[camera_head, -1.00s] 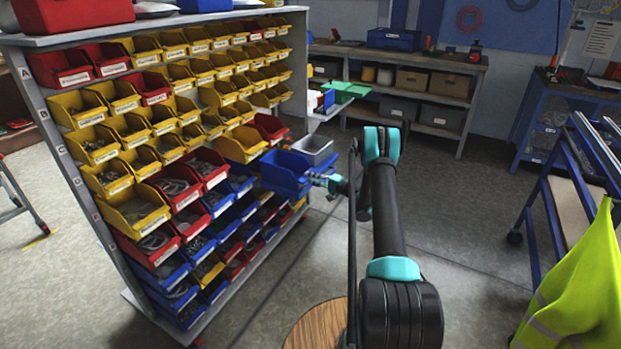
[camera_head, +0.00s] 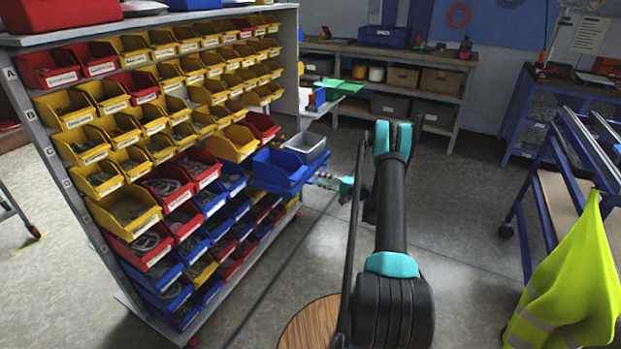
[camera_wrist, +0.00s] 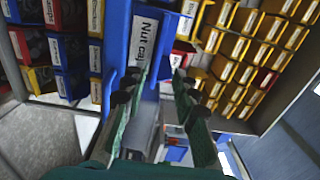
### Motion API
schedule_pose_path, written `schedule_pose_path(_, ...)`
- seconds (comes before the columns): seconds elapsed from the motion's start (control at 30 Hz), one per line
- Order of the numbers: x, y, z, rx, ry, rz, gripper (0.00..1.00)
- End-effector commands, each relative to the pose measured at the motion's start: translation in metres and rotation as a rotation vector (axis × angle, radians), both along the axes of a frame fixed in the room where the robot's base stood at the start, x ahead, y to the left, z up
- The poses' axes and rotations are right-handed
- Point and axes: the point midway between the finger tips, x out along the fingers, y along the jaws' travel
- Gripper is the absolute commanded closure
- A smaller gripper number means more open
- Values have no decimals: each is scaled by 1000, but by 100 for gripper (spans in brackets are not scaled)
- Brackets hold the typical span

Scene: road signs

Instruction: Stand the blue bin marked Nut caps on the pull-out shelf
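The blue bin marked Nut caps (camera_head: 277,172) juts out from the right edge of the rack in the head view. Its white label, partly cut off, faces the camera in the wrist view, where the bin's front (camera_wrist: 168,22) shows beyond my fingertips. My gripper (camera_head: 322,182) is small at the bin's right side in the head view. In the wrist view my gripper's (camera_wrist: 157,82) two green fingers with black pads stand apart, close to the bin's label. Contact cannot be made out. A pale shelf (camera_head: 325,106) sticks out at the rack's far end; it may be the pull-out shelf.
The rack (camera_head: 112,250) holds many yellow, red and blue bins. A grey bin (camera_head: 305,146) is just behind the blue one. Green and other small items (camera_head: 342,87) stand on the pale shelf. A blue-framed trolley (camera_head: 540,205) with a yellow vest is at right; floor between is clear.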

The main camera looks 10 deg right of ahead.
Motion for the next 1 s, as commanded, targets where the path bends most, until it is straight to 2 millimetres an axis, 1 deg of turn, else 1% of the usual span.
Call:
schedule_pose_path(0.03, -4, -8, 0, 0, 0, -2, 72)
schedule_pose_path(0.2, -14, -21, 0, 0, 0, -1, 72)
schedule_pose_path(0.27, -16, -22, 1, -3, 1, 0, 72)
schedule_pose_path(0.37, -18, -19, 8, -25, 10, 6, 72)
schedule_pose_path(0.47, -20, -7, 24, -78, 30, 17, 72)
schedule_pose_path(0.53, -25, 4, 39, -132, 50, 26, 72)
schedule_pose_path(0.67, -40, 24, 67, -246, 88, 45, 72)
schedule_pose_path(0.8, -64, 44, 94, -370, 123, 65, 72)
schedule_pose_path(0.87, -77, 51, 104, -425, 137, 73, 72)
schedule_pose_path(0.97, -101, 61, 119, -515, 158, 86, 72)
schedule_pose_path(1.0, -112, 65, 125, -550, 165, 92, 72)
